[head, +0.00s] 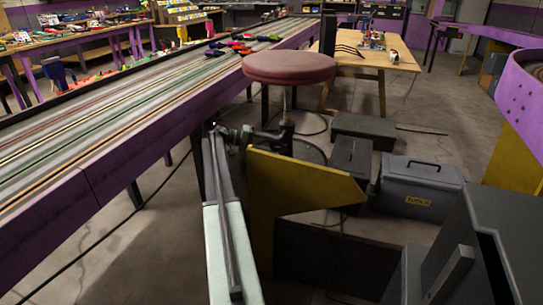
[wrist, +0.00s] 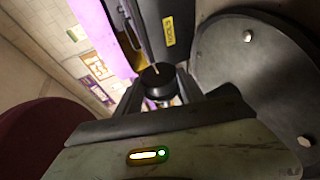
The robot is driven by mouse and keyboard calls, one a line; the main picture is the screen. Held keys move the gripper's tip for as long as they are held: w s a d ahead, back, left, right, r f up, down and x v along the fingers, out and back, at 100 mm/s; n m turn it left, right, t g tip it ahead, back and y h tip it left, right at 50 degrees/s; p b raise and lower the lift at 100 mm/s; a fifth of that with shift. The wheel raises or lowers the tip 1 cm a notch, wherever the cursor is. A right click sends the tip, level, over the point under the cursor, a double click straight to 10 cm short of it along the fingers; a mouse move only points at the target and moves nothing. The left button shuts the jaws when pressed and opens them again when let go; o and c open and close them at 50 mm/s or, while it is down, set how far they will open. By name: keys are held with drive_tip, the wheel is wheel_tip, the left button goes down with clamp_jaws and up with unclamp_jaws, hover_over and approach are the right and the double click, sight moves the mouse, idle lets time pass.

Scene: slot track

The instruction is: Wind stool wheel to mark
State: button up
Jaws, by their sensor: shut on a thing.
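The stool has a round, dull red seat (head: 289,67) on a thin metal post, in the middle of the head view. The seat's dark edge (wrist: 32,140) shows at the left of the wrist view. My gripper (head: 280,135) is just below the seat by the post. In the wrist view my gripper (wrist: 162,97) is shut on a black round knob (wrist: 160,76) with a small pale line on top. A large dark grey disc (wrist: 250,75) with bolt heads is at the right there; I cannot tell if it is the wheel. I cannot make out the mark.
A purple-sided slot track (head: 110,170) runs along the left. A grey toolbox (head: 418,190) and dark boxes (head: 362,130) stand on the floor to the right. A wooden table (head: 375,62) is behind the stool. A purple curved track (head: 525,95) is at the right edge.

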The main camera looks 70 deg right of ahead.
wheel_tip(320, 180, down, 2)
drive_tip(key=n+g+h+b, duration=0.1)
drive_tip(key=g+b, duration=0.2)
drive_tip(key=b, duration=0.5)
drive_tip(key=shift+a, duration=0.1)
drive_tip(key=n+g+h+b, duration=0.1)
drive_tip(key=g+b, duration=0.1)
drive_tip(key=b, duration=0.1)
drive_tip(key=shift+r, duration=0.1)
drive_tip(key=shift+r+b, duration=0.1)
drive_tip(key=shift+b, duration=0.3)
drive_tip(key=shift+r+n+g, duration=0.15)
drive_tip(key=shift+n+g, duration=0.15)
drive_tip(key=o, duration=1.4)
drive_tip(key=shift+h, duration=0.4)
drive_tip(key=shift+c, duration=0.2)
